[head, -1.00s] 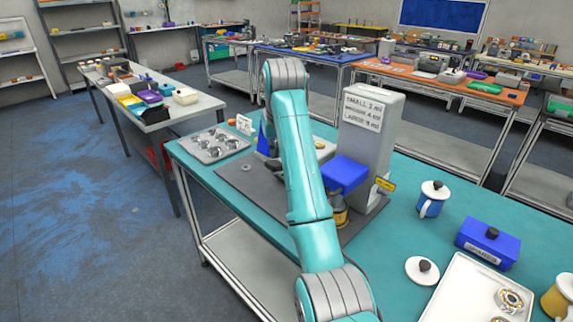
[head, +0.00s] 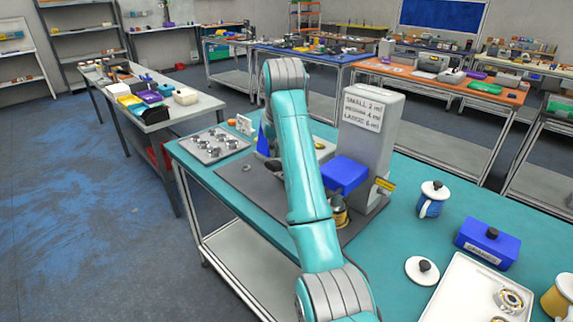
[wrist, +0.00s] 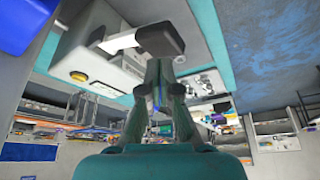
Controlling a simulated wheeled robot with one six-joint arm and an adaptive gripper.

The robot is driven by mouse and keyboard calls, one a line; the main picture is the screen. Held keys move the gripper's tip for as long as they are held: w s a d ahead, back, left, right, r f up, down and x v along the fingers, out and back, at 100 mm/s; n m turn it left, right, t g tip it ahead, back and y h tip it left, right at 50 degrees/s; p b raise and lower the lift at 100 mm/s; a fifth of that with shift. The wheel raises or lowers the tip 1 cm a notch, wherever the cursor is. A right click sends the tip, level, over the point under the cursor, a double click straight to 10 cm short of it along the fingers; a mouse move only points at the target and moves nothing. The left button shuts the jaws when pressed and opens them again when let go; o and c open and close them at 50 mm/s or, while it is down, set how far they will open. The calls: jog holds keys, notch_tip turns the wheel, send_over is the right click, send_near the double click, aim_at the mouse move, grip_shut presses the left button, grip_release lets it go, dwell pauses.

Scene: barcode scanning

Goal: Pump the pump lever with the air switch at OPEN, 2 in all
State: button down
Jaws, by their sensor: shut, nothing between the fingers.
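The pump station has a grey tower (head: 366,140) with a printed SMALL, MEDIUM, LARGE label. A blue block (head: 345,174) juts from its front above a brass-coloured cylinder (head: 341,213). In the wrist view a dark handle block (wrist: 160,40) on a pale bar (wrist: 118,42), seemingly the pump lever, lies just beyond my fingertips. My gripper (wrist: 165,70) is shut and empty; whether it touches the handle I cannot tell. In the head view my arm hides most of it.
A tray of metal parts (head: 214,146) lies at the left of the teal table. At right are a blue-and-white lidded mug (head: 431,199), a blue box (head: 487,243), a round white lid (head: 422,270) and a white tray (head: 455,290). The floor at left is clear.

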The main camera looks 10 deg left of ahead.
jog(key=shift+f, duration=0.1)
jog(key=shift+f, duration=4.05)
jog(key=shift+r, duration=4.1)
jog(key=shift+f, duration=0.1)
jog(key=shift+f, duration=4.05)
jog(key=shift+r, duration=4.1)
